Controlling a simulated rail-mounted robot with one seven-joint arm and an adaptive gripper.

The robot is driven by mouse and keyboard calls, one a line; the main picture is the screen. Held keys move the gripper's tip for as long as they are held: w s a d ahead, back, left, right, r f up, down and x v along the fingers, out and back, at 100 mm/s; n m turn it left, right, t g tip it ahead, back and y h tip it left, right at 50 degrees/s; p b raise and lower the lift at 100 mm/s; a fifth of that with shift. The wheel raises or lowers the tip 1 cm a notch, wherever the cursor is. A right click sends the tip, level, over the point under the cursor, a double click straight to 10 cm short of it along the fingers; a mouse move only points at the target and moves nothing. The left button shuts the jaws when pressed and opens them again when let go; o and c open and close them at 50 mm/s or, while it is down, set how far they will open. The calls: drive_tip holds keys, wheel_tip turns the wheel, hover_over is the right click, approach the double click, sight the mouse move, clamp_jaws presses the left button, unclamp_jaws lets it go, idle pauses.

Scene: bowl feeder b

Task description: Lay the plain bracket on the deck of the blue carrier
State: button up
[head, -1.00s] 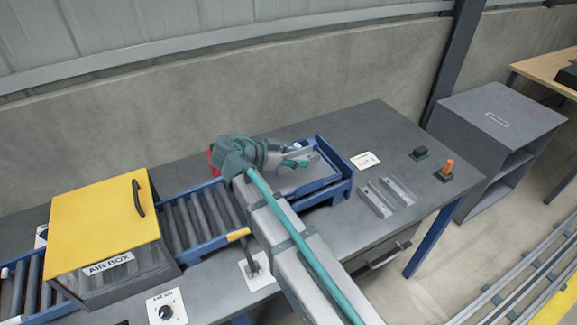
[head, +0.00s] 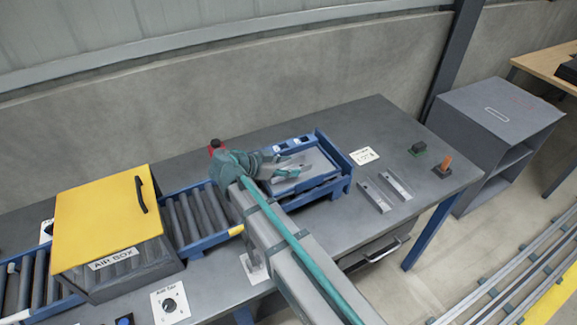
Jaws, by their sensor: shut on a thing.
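The blue carrier (head: 343,185) sits on the grey bench at the end of the roller conveyor, with a flat grey deck (head: 318,178) inside its blue frame. My gripper (head: 289,168) is over the left part of the deck, its teal fingers pointing right. It is shut on a grey piece, the plain bracket (head: 294,165), mostly hidden by the fingers. I cannot tell whether the bracket touches the deck. My arm hides the carrier's near left corner.
Two grey brackets (head: 375,194) (head: 397,185) lie on the bench right of the carrier. A white label card (head: 364,156), a green-based black block (head: 418,149) and an orange part (head: 443,166) lie beyond. The yellow-lidded air box (head: 103,222) stands left.

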drive_tip(key=shift+f, duration=0.15)
drive_tip(key=o, duration=1.2)
drive_tip(key=shift+r, duration=0.3)
drive_tip(key=shift+b+v, duration=2.15)
drive_tip(key=shift+v, duration=3.8)
drive_tip(key=shift+f, duration=0.1)
